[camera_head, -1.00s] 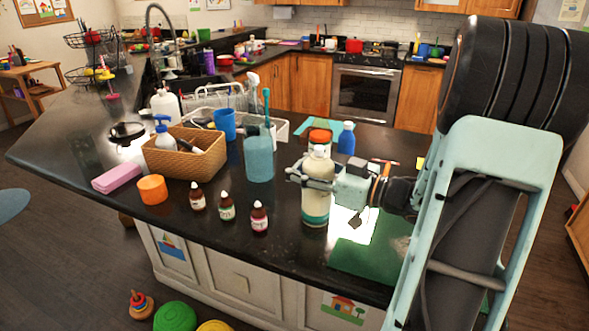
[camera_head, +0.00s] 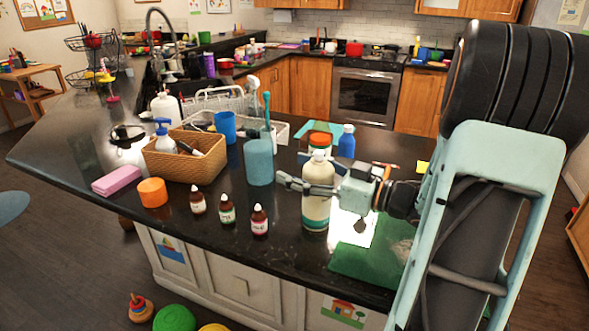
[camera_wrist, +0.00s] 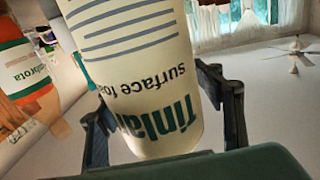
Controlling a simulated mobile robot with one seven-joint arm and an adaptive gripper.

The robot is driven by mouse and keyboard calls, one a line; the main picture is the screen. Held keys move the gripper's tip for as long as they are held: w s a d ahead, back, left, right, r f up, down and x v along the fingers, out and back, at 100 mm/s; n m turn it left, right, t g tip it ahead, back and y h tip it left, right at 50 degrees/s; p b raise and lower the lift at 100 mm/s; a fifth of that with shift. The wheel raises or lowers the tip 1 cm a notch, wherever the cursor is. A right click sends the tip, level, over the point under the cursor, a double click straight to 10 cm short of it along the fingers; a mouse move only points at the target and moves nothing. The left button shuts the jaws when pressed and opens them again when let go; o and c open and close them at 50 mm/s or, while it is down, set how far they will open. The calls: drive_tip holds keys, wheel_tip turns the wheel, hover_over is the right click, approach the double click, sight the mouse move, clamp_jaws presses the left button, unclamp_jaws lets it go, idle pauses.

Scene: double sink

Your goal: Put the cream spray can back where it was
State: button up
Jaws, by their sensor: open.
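The cream spray can (camera_head: 316,211) stands upright on the dark counter near its front edge, left of the green mat. My gripper (camera_head: 308,187) is at the can's upper part in the head view, with its fingers spread. In the wrist view, the cream can (camera_wrist: 135,45) with green lettering fills the middle, with one open finger on each side. A gap shows between the can and the left finger; whether the right finger touches it I cannot tell.
An orange-capped bottle (camera_head: 320,140) and a blue bottle (camera_head: 346,141) stand behind the can. The green mat (camera_head: 365,262) lies right.

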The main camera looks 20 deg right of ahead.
drive_tip(key=b+v, duration=0.1)
drive_tip(key=v, duration=1)
drive_tip(key=shift+s, duration=0.15)
drive_tip(key=shift+d, duration=0.1)
